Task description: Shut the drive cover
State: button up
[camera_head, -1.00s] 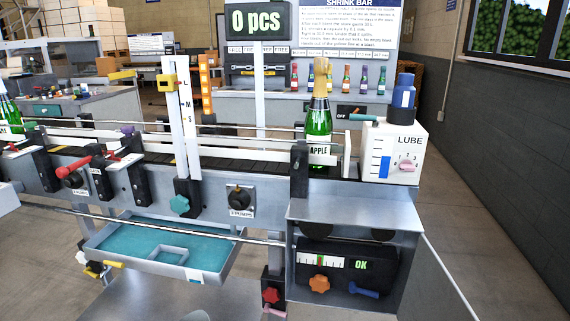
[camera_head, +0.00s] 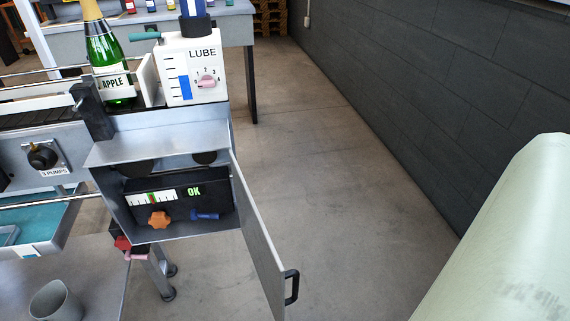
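The drive cover (camera_head: 262,243) is a flat grey door panel with a black bar handle (camera_head: 291,287) near its free edge. It stands open, swung out from the right side of the drive box (camera_head: 143,153) under the conveyor's end. Inside the open box show a dark panel (camera_head: 178,191) with a gauge and a green "OK", an orange star knob (camera_head: 159,219) and a blue lever (camera_head: 205,216). My gripper is not in view.
The white LUBE unit (camera_head: 190,72) and a green bottle (camera_head: 105,60) stand above the box. A grey cup (camera_head: 54,301) is at lower left. Open floor (camera_head: 335,190) lies right of the cover, up to the dark wall (camera_head: 430,100). A pale green rounded shape (camera_head: 510,240), unclear what, fills the lower right.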

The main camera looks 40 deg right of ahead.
aim_at(273, 276)
jog(key=k+l, duration=0.1)
jog(key=l, duration=0.35)
jog(key=k+l, duration=0.1)
jog(key=l, duration=0.35)
jog(key=k+l, duration=0.1)
jog(key=l, duration=0.3)
jog(key=k+l, duration=0.15)
jog(key=l, duration=0.2)
jog(key=k+l+z, duration=0.15)
jog(key=l, duration=0.2)
jog(key=k+l, duration=0.2)
jog(key=l, duration=0.15)
jog(key=k+l+z, duration=0.15)
jog(key=l, duration=0.2)
